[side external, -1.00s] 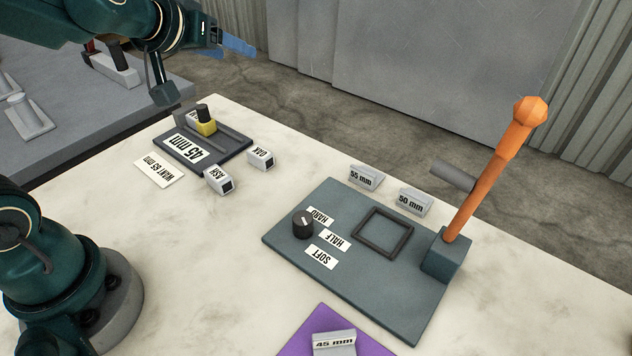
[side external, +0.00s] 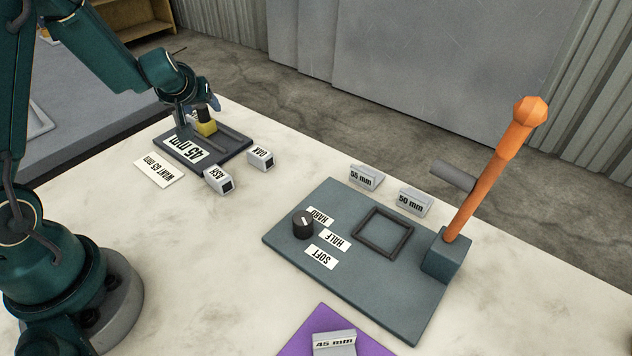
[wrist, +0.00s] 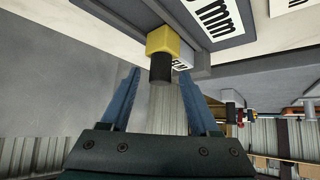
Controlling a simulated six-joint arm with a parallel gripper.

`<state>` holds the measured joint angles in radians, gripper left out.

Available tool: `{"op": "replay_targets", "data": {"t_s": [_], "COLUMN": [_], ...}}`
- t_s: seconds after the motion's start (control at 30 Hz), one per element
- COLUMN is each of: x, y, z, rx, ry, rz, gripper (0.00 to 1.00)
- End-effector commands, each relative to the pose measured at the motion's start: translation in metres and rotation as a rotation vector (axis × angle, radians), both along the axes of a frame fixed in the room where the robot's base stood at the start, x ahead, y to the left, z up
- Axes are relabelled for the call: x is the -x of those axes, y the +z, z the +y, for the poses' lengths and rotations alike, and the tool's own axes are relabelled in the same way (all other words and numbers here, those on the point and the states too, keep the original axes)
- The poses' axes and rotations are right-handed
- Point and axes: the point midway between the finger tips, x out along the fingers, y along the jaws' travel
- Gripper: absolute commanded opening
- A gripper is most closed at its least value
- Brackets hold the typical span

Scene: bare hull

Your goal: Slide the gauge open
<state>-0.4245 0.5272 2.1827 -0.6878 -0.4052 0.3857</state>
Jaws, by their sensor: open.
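The gauge (side external: 238,145) is a dark plate with a raised rail and a label reading 45 mm. Its slider is a yellow block (side external: 206,128) with a black knob on top, near the plate's far left end. In the wrist view, the yellow block (wrist: 163,40) and black knob (wrist: 160,70) lie ahead, between the lines of the two blue fingers. My gripper (side external: 199,108) is open and low over the slider, with its fingers either side of the knob. Contact cannot be made out. In the wrist view, my gripper (wrist: 162,76) holds nothing.
A card (side external: 160,170) reads WANT 65 mm. Blocks marked ASH (side external: 218,180) and OAK (side external: 260,158) stand near the gauge. Rightward are a panel (side external: 300,258) with a dial, an orange lever (side external: 490,175), 55 mm and 50 mm blocks, and a 45 mm block on purple.

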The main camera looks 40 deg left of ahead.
Motion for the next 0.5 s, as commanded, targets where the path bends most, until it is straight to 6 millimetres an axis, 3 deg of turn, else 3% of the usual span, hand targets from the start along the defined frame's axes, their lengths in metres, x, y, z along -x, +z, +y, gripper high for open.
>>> {"op": "replay_targets", "data": {"t_s": [0.37,0.4,0.5], "x": [-0.0036,-0.0036,-0.0035], "y": [-0.0052,-0.0052,-0.0051], "z": [0.0033,0.0033,0.0033], "rx": [0.000,0.000,0.000], "ry": [-0.001,-0.001,-0.001], "rz": [-0.001,-0.001,-0.001], "gripper": [0.62,0.58,0.20]}}
